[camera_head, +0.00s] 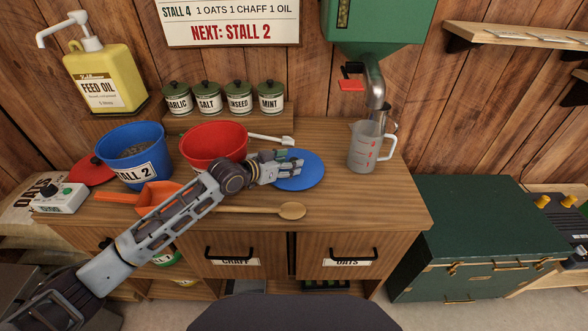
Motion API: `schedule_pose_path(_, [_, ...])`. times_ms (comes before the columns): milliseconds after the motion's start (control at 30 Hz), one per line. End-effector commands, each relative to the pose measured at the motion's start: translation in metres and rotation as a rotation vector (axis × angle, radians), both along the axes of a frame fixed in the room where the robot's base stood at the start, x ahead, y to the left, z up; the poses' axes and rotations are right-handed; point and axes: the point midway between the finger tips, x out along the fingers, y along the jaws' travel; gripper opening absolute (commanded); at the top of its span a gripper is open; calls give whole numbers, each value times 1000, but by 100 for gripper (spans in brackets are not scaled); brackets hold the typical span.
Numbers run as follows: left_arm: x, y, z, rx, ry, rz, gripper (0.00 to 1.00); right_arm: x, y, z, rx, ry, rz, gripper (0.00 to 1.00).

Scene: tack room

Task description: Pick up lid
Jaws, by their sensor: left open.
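A round blue lid (313,171) lies flat on the wooden counter, right of the red bucket (213,142). My left gripper (295,164) is open, its fingers over the left part of the blue lid. I cannot tell whether they touch it. The fingers hide part of the lid. A red lid (88,171) lies at the far left of the counter, partly behind the blue bucket (128,146) marked "STALL 2". My right gripper is not in view.
A measuring jug (366,148) stands right of the blue lid under the green dispenser's spout (375,88). A wooden spoon (291,211), an orange scoop (158,195) and a white-ended utensil (286,141) lie nearby. Counter (385,205) is bare at the front right.

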Motion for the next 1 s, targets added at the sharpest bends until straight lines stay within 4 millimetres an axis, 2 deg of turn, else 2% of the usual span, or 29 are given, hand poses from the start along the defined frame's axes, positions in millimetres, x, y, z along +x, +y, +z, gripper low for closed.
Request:
schedule_pose_path(200, [6, -6, -3, 1, -2, 0, 53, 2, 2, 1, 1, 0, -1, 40])
schedule_pose_path(667, [6, -6, -3, 0, -2, 1, 52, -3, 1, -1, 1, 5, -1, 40])
schedule_pose_path(1000, [6, -6, -3, 1, -1, 1, 8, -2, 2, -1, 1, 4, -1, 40])
